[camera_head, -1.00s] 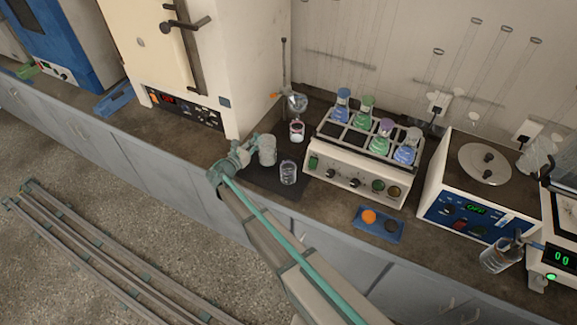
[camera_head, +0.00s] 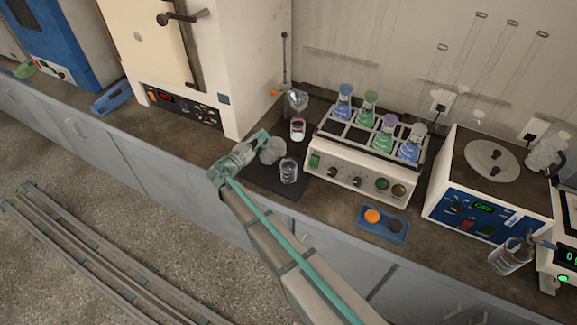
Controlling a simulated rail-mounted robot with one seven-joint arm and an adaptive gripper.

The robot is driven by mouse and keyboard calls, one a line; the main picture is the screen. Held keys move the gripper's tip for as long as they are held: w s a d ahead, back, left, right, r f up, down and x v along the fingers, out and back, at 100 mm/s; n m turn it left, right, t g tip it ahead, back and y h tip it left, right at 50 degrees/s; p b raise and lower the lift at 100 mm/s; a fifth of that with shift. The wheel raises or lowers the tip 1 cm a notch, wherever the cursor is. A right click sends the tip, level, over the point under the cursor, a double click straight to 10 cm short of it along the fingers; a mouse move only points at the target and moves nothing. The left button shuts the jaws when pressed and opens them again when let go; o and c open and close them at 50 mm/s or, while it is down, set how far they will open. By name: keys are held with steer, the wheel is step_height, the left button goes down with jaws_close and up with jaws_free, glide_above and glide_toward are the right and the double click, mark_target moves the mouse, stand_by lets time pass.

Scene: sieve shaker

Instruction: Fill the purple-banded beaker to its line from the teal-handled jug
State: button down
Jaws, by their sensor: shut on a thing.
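My gripper (camera_head: 262,143) is shut on a clear jug (camera_head: 273,151) over the dark mat. The jug leans to the right, its mouth towards a clear beaker. The gripper covers the jug's handle side, so the handle's colour is hard to tell. The beaker (camera_head: 289,171) stands upright on the mat, just right of and in front of the jug. It has a faint purplish tint; its fill line and level are too small to read. No stream between jug and beaker can be made out.
Behind stands a small vessel with pinkish contents (camera_head: 297,130) under a stand. A shaker with several flasks (camera_head: 355,165) is to the right. A blue tray (camera_head: 383,224) lies in front of it. Another clear jug (camera_head: 507,257) stands at the far right, near the bench edge.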

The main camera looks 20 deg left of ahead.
mark_target(265, 131)
steer(key=shift+m, duration=0.9)
steer(key=r, duration=0.1)
steer(key=d+r, duration=0.1)
steer(key=s+r, duration=0.1)
steer(key=r, duration=0.1)
steer(key=shift+d, duration=0.3)
steer(key=shift+d+r+m, duration=0.1)
steer(key=shift+r+m, duration=0.4)
steer(key=shift+s+d+r+m+h, duration=0.1)
steer(key=shift+d+r+m+h, duration=0.15)
steer(key=shift+r+m+h, duration=0.2)
steer(key=shift+s+d+r+m+b, duration=0.2)
steer(key=shift+d+m+b, duration=0.1)
steer(key=shift+m+b, duration=0.55)
stand_by(2.3)
steer(key=shift+w+a+n+p, duration=0.2)
steer(key=shift+a+n+p, duration=0.15)
steer(key=shift+n+p, duration=0.65)
steer(key=f+n, duration=0.1)
steer(key=f, duration=0.1)
steer(key=w+a+f+n, duration=0.1)
steer(key=f, duration=0.1)
steer(key=a+f+n+y, duration=0.1)
steer(key=f, duration=0.1)
steer(key=shift+w+a+f+n, duration=0.2)
steer(key=shift+f+n, duration=0.1)
steer(key=shift+f, duration=0.05)
steer(key=shift+r, duration=0.15)
